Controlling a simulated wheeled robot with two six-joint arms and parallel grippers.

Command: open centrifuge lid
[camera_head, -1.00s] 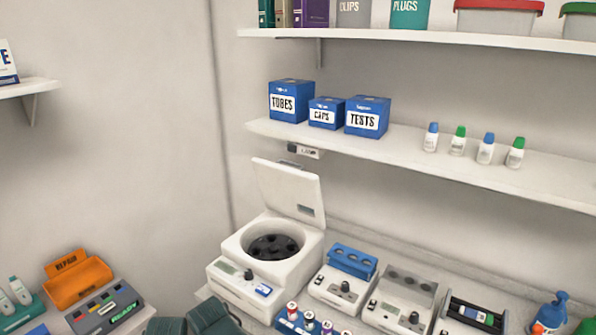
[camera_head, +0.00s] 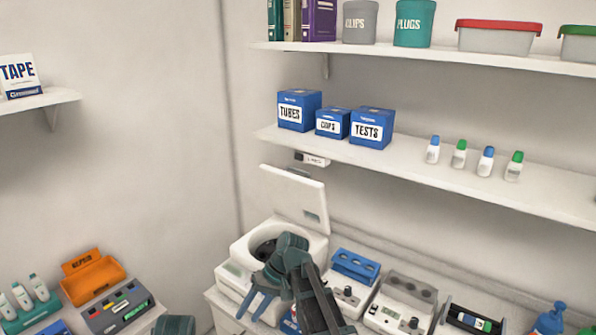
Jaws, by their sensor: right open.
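The white centrifuge (camera_head: 238,250) stands on the counter with its lid (camera_head: 294,196) raised, tilted back behind the bowl. The lid's inner face is pale with a small grey latch slot near its lower right corner. My right gripper (camera_head: 251,309), with blue fingers, is open and empty in front of the centrifuge. It points down and left, and its dark arm hides much of the bowl and front panel. I cannot tell whether the fingers touch the housing.
To the right stand a device with a blue block (camera_head: 355,265), a grey block unit (camera_head: 407,292) and a blue bottle (camera_head: 551,318). A shelf (camera_head: 420,174) with blue boxes hangs above. An orange bin (camera_head: 92,278) stands at left.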

